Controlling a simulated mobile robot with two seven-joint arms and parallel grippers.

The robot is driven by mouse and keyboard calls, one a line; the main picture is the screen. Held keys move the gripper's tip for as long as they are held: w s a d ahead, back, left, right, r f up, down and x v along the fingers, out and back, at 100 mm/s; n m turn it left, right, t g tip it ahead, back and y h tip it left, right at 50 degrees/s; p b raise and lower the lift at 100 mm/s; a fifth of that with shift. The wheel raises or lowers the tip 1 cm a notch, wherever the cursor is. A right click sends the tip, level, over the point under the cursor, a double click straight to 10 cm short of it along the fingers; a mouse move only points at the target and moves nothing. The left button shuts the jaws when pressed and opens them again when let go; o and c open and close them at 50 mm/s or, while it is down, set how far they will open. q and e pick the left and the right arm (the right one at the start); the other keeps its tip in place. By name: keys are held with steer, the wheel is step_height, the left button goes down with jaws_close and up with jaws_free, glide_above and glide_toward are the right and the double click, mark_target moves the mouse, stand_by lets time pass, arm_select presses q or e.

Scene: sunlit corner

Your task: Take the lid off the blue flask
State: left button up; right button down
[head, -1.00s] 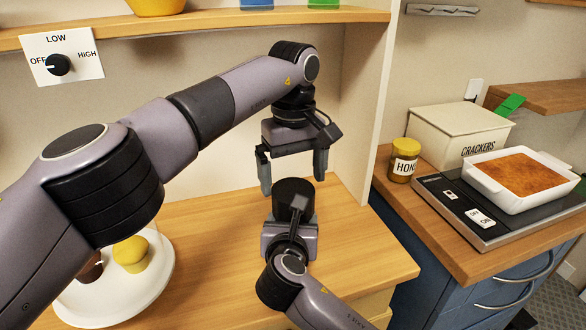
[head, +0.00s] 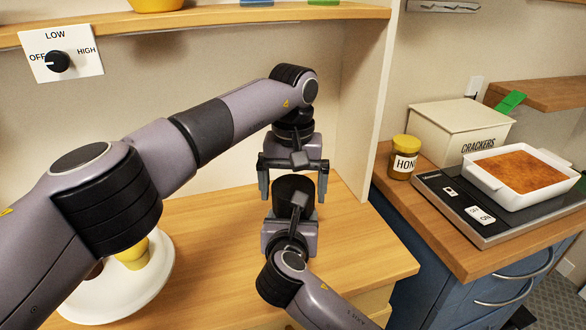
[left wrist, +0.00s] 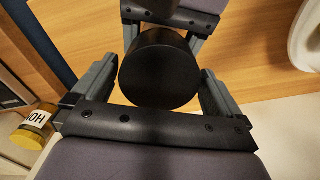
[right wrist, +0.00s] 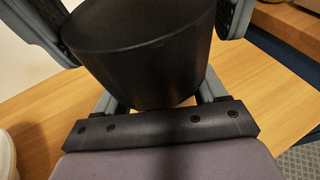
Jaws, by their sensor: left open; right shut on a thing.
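A dark, nearly black cylinder (head: 293,186) stands upright over the wooden counter in the head view; no blue shows on it, and I cannot make out a seam between lid and flask. My right gripper (head: 291,218) is shut on its lower part. The right wrist view shows the cylinder's dark side (right wrist: 150,60) between those fingers. My left gripper (head: 293,187) is open above, pointing down, with one finger on each side of the cylinder's top. In the left wrist view the round dark top (left wrist: 159,75) lies between the open fingers, with gaps visible.
A white plate (head: 150,298) with yellow-topped items stands at left, partly behind my left arm. A shelf (head: 215,24) runs above. The wooden counter (head: 370,262) is clear at right.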

arm_select(q)
steer(key=shift+f, duration=0.95)
steer(key=c, duration=0.9)
steer(key=shift+n, duration=1.8)
steer(key=shift+c, duration=0.2)
steer(key=o, duration=0.9)
steer(key=shift+o, duration=0.2)
steer(key=shift+r, duration=2.3)
arm_select(e)
jaws_free()
